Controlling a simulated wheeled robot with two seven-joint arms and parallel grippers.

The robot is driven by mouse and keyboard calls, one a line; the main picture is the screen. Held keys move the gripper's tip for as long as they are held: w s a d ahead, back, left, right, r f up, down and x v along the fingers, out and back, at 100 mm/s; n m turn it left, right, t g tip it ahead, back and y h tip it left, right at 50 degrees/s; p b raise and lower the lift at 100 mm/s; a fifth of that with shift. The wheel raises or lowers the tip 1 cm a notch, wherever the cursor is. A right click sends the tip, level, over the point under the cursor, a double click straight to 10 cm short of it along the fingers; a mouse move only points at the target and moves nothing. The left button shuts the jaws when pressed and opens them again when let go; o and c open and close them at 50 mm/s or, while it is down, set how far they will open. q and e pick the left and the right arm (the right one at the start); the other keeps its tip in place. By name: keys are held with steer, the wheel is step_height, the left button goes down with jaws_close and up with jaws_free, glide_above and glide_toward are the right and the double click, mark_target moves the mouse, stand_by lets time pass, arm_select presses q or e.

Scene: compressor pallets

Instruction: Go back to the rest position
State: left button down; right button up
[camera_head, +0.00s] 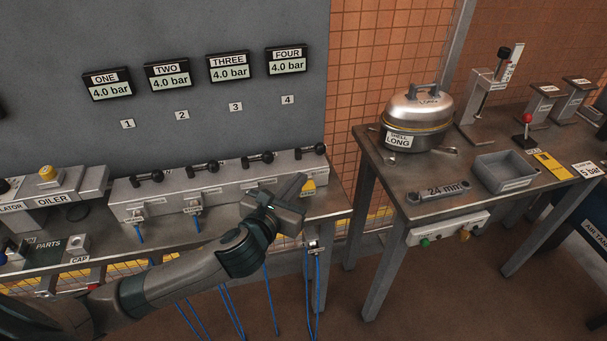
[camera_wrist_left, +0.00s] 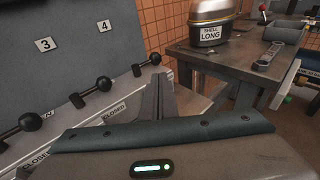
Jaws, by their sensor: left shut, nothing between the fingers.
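My left gripper (camera_head: 291,187) reaches in from the left in the head view, over the right end of the grey valve manifold (camera_head: 180,189). Its fingers are shut and empty; in the left wrist view the gripper (camera_wrist_left: 158,88) points toward the gap between the two benches. Black ball-handled levers sit along the manifold; the lever at its right end (camera_head: 310,150) is just beyond the gripper. It also shows in the left wrist view (camera_wrist_left: 148,64). A yellow part (camera_head: 308,187) sits beside the fingers, partly hidden. My right gripper is not in view.
Four gauges on the wall all read 4.0 bar. The right bench (camera_head: 408,175) holds a steel shell marked LONG (camera_head: 415,115), a 24 mm wrench (camera_head: 438,191) and a grey tray (camera_head: 505,172). Blue hoses (camera_head: 317,280) hang below the left bench. An oiler (camera_head: 50,187) stands at the left.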

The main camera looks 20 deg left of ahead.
arm_select(q)
steer(key=shift+v, duration=0.75)
steer(key=s+f+n+g, duration=0.4)
steer(key=s+f+n, duration=0.3)
steer(key=s+n, duration=0.45)
steer(key=s+a+f+n+g+y, duration=0.1)
steer(key=s+f+n+g, duration=0.3)
steer(key=s+f+n, duration=0.55)
steer(key=s+f+n+g, duration=0.4)
steer(key=s+f+n, duration=0.2)
steer(key=s+n, duration=0.65)
steer(key=w+d+f+n, duration=0.1)
steer(key=w+f, duration=0.3)
steer(key=f, duration=0.6)
steer(key=w+d+f, duration=0.1)
steer(key=w+f, duration=0.2)
steer(key=f, duration=0.8)
steer(key=s+d+f+t, duration=0.1)
steer(key=s+f, duration=0.2)
steer(key=f, duration=0.5)
steer(key=s+f+t+h, duration=0.1)
steer(key=s+f, duration=0.2)
steer(key=f, duration=0.6)
steer(key=shift+s+d, duration=0.2)
steer(key=shift+d, duration=0.15)
